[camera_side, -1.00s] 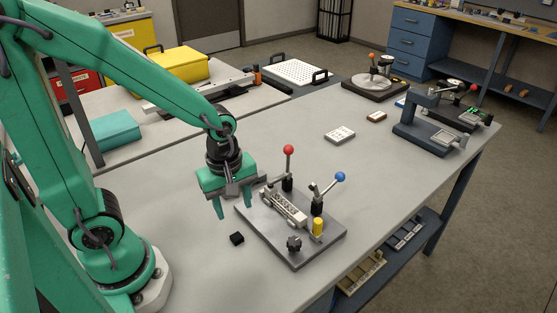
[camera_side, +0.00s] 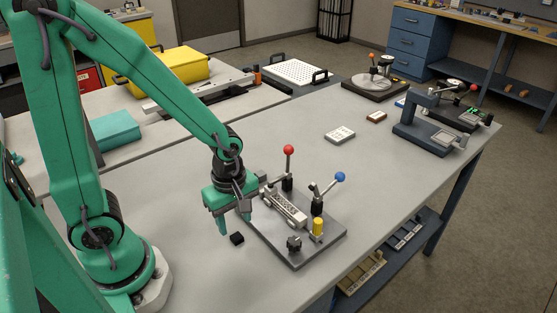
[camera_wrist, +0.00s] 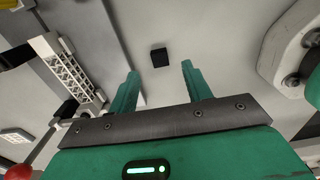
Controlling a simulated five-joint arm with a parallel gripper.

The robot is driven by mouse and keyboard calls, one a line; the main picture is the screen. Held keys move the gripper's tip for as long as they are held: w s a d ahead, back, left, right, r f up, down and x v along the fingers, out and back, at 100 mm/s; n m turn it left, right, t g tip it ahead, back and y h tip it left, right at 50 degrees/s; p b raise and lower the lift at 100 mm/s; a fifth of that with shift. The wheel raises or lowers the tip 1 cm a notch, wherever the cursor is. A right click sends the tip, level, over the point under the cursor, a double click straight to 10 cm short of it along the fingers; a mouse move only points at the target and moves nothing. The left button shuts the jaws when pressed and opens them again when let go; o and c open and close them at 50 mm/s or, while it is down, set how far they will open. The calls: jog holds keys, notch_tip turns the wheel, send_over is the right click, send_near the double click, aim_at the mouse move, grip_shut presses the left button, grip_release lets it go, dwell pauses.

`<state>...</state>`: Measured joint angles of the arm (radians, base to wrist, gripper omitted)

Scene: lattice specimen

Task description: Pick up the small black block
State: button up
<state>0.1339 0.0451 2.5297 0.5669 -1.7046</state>
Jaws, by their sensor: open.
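The small black block (camera_side: 237,239) lies on the grey table, just left of the metal fixture plate, in the side view. In the wrist view the black block (camera_wrist: 159,57) is beyond the fingertips, roughly between the lines of the two fingers. My green gripper (camera_side: 237,226) is above and close to the block in the side view. In the wrist view its two fingers (camera_wrist: 160,68) are apart with nothing between them. The gap between fingertips and block is hard to judge.
The fixture plate (camera_side: 295,257) carries a lattice specimen (camera_side: 284,208), a red-knobbed lever (camera_side: 288,150), a blue-knobbed lever (camera_side: 340,177), a yellow cylinder (camera_side: 318,226) and a black knob (camera_side: 294,243). It stands close to the right of my gripper. The table in front of the block is clear.

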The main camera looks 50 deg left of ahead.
aim_at(238, 238)
jog(key=shift+f, duration=0.15)
jog(key=shift+f, duration=2.45)
jog(key=shift+c, duration=0.4)
jog(key=c, duration=1)
